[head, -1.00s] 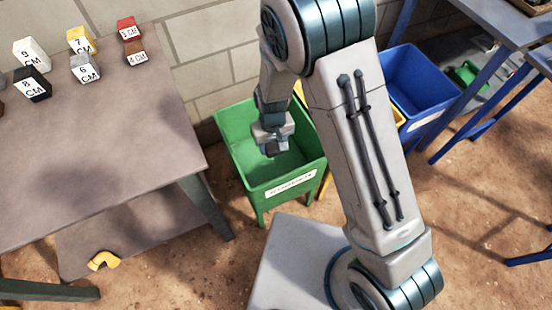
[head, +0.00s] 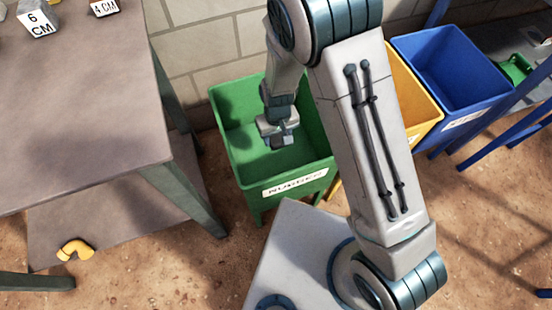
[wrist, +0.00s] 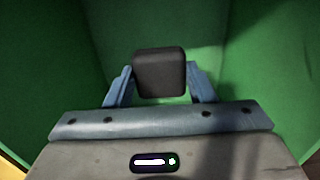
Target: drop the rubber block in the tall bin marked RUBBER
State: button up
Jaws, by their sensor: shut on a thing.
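The tall green bin (head: 275,182) stands on legs left of my arm, with a white label (head: 296,182) on its front rim; the lettering is blurred but looks like RUBBER. My gripper (head: 280,143) points down within the bin's mouth as seen from the head. In the wrist view my gripper (wrist: 160,85) is shut on the dark rubber block (wrist: 160,73), one blue finger on each side. Green bin walls (wrist: 55,75) surround the block there. The gap between the block and the bin floor is hard to judge. The block is not clearly seen in the head view.
A yellow bin (head: 412,95) and a blue bin (head: 450,75) stand right of the green one, behind my arm. A table (head: 80,110) with labelled cubes is at the left. A yellow bent pipe (head: 75,249) lies on its lower shelf.

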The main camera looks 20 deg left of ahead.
aim_at(278, 142)
jog(key=f+b, duration=0.3)
jog(key=f, duration=0.2)
jog(key=f+b, duration=0.3)
jog(key=f, duration=0.2)
jog(key=f+b, duration=0.2)
jog(key=f, duration=0.4)
jog(key=shift+w+b, duration=0.25)
jog(key=shift+b, duration=0.15)
jog(key=shift+f, duration=0.15)
jog(key=o, duration=1)
notch_tip(278, 142, up, 12)
jog(key=p, duration=0.5)
